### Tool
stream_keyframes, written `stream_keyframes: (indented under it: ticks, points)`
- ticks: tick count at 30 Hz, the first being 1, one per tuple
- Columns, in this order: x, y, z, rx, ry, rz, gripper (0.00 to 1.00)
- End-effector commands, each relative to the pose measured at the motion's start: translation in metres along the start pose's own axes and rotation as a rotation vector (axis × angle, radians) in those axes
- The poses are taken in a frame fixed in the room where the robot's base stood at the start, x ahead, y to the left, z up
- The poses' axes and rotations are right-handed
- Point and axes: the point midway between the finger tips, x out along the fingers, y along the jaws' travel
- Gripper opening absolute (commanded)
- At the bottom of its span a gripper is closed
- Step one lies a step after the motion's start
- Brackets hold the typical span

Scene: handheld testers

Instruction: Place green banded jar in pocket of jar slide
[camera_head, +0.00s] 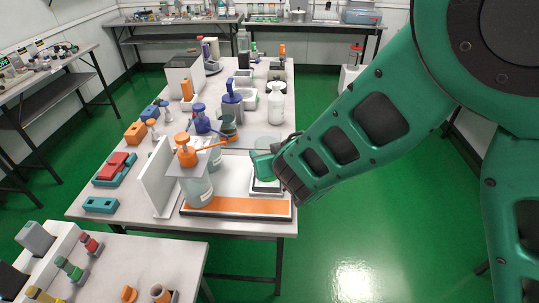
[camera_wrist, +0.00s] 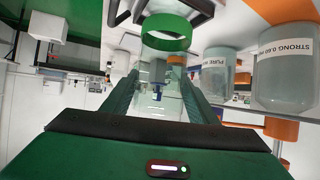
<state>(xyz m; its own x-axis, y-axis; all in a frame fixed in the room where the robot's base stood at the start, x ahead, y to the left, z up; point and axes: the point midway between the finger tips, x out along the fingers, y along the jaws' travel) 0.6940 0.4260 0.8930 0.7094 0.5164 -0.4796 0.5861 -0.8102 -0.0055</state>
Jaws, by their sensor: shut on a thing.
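The green banded jar (camera_wrist: 166,43) is clear with a bright green ring and sits at the finger ends in the wrist view. My gripper (camera_wrist: 160,78) is shut on it. In the head view my gripper (camera_head: 264,165) is over the right part of a white tray with an orange front strip (camera_head: 235,207). A small white and black block (camera_head: 266,186), perhaps the jar slide, is just below the gripper. In the wrist view a black-edged white frame (camera_wrist: 172,6) is close beyond the green ring. The pocket and the jar's base are not clearly visible.
A clear jar with an orange pump (camera_head: 198,187) stands on the tray's left part, beside a white upright panel (camera_head: 157,178). A white bottle (camera_head: 276,105) and a blue-topped container (camera_head: 232,102) stand behind. In the wrist view a labelled jar (camera_wrist: 285,80) is at the right.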

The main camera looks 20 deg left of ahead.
Motion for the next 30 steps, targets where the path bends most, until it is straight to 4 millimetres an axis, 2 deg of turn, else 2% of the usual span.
stream_keyframes:
  ticks: [3,9,10,12,23,26,30]
  points:
    - [0.006,0.0,0.011,-0.001,0.0,0.001,0.23]
    - [0.006,0.0,0.011,0.001,0.001,0.0,0.24]
    - [0.006,0.001,0.011,0.001,0.0,0.001,0.58]
    - [0.006,0.001,0.011,0.001,0.0,0.001,0.72]
    - [0.003,0.0,0.011,0.001,0.0,0.0,0.72]
    - [-0.006,0.0,0.011,0.002,0.0,-0.001,0.72]
    - [-0.027,0.0,0.011,0.002,0.0,-0.003,0.72]
